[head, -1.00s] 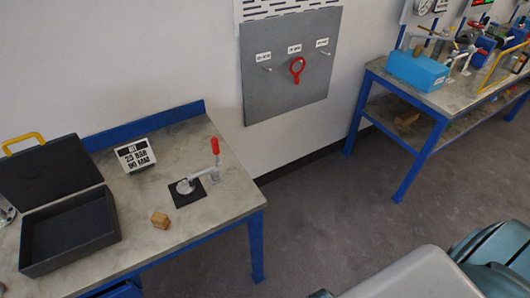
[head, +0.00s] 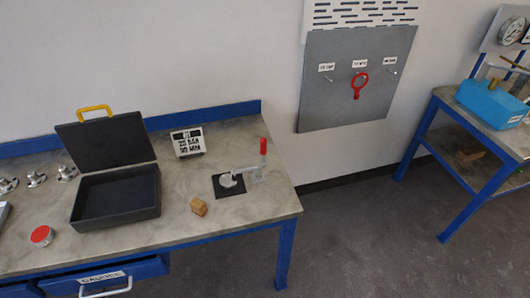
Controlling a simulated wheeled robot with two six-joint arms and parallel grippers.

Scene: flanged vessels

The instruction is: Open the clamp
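The clamp (head: 252,173) stands near the right end of the left workbench. It has a red upright handle (head: 263,146) and a metal arm. The arm reaches left over a round pale metal disc (head: 230,181), which lies on a black square mat (head: 221,192). The arm's tip appears to be on or just over the disc; the contact is too small to tell. Neither of my grippers shows in the head view.
A labelled drawer (head: 107,280) is below. A grey wall panel (head: 340,105) hangs behind; open floor lies right.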

